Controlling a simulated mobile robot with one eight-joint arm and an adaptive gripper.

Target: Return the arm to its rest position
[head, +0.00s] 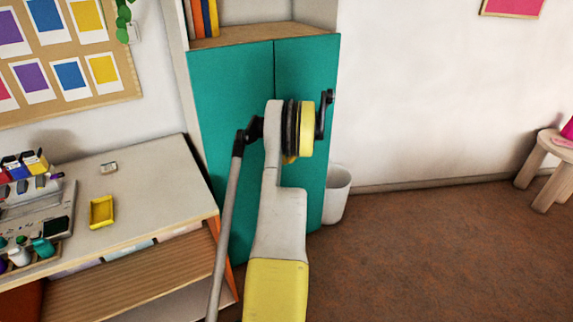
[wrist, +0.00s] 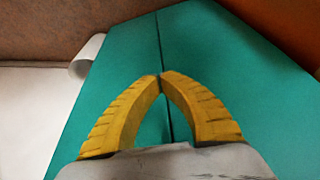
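My gripper (wrist: 160,78) shows in the wrist view as two yellow ribbed fingers. Their tips meet, and nothing shows between them. Behind them is the teal two-door cabinet (wrist: 110,75) with its dark centre seam. In the head view my grey and yellow arm stands up in front of the same teal cabinet (head: 228,90). The gripper's fingers cannot be made out in the head view.
A desk (head: 150,180) at the left carries a small yellow tray (head: 102,211), a small pale block (head: 109,168) and several bottles. A white bin (head: 337,196) stands right of the cabinet. A wooden stool (head: 546,165) is far right. The brown floor (head: 430,250) between is clear.

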